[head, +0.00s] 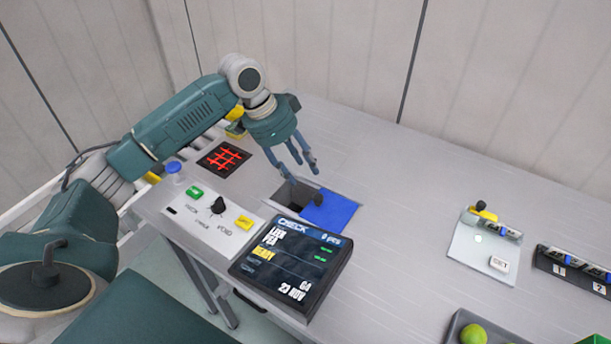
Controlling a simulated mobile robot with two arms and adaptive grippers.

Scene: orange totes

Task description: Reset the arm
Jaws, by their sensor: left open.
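My left arm comes in from the left, in green and light grey. Its gripper (302,168) points down above the middle of the desk, over a square opening (287,194) beside a blue panel (330,209). The fingers are apart and I see nothing held between them. A small dark object (318,199) lies by the blue panel's left edge; its exact nature is hard to tell. My right gripper is not in view.
A control panel (205,222) with a knob and buttons and a dark display (290,267) sit in front. At right are a pale plate (475,252), a dark strip (575,268) and a tray with a green ball (473,334). The desk's back centre is clear.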

